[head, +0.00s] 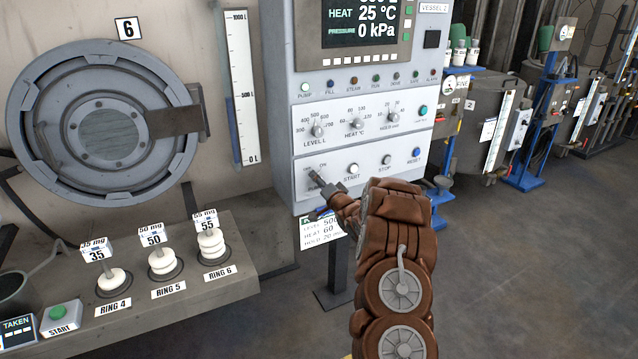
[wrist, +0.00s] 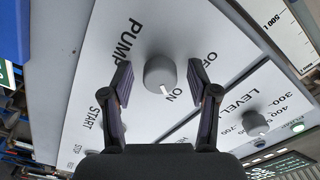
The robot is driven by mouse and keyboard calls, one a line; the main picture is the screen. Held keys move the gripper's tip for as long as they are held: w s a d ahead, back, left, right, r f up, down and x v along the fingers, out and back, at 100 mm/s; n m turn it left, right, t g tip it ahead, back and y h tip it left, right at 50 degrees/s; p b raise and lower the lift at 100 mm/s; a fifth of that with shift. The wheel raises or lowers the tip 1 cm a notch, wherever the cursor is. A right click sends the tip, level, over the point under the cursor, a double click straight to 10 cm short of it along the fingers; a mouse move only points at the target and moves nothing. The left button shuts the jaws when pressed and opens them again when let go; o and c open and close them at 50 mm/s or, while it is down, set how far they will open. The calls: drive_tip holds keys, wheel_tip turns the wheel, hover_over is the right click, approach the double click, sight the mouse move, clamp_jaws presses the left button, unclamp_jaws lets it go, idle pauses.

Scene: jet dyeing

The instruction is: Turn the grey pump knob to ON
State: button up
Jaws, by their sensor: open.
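The grey pump knob (wrist: 160,74) is in the upper middle of the wrist view, on the white panel beside the word PUMP. Its white mark points toward the ON label (wrist: 174,96); the OFF label (wrist: 211,60) is to the right. My gripper (wrist: 161,68) is open, with one finger on each side of the knob and a gap showing to each. In the head view my gripper (head: 318,182) is at the lower left of the control panel (head: 368,152) and mostly hides the knob.
The START (head: 352,168), STOP (head: 386,160) and RESET (head: 416,153) buttons are to the right. The LEVEL knob (head: 317,130) is above. The PUMP lamp (head: 305,87) looks pale green and bright. A ledge (head: 200,290) with weighted rings is at lower left.

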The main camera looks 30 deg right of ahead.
drive_tip(key=s+a, duration=0.1)
drive_tip(key=s, duration=1.1)
idle(0.4)
drive_tip(key=s+a+r+n+g, duration=0.25)
drive_tip(key=s+a+g, duration=0.25)
drive_tip(key=a, duration=0.3)
drive_tip(key=s+a+r+n+g, duration=0.1)
drive_tip(key=s+a+n+g, duration=0.3)
drive_tip(key=a, duration=0.3)
drive_tip(key=s+a+r+n+g, duration=0.1)
drive_tip(key=s+a+g, duration=0.2)
drive_tip(key=s, duration=1)
drive_tip(key=s+a+r+n+g+y, duration=0.1)
drive_tip(key=s+a+g, duration=0.3)
drive_tip(key=s+a, duration=0.5)
drive_tip(key=s+a+r+n+g, duration=0.2)
drive_tip(key=s+a, duration=0.3)
drive_tip(key=s, duration=1.2)
drive_tip(key=shift+s+a+r+n+g+y, duration=0.2)
drive_tip(key=shift+s+a+n+g+y, duration=0.15)
drive_tip(key=shift+n+g, duration=0.5)
drive_tip(key=shift+w, duration=0.1)
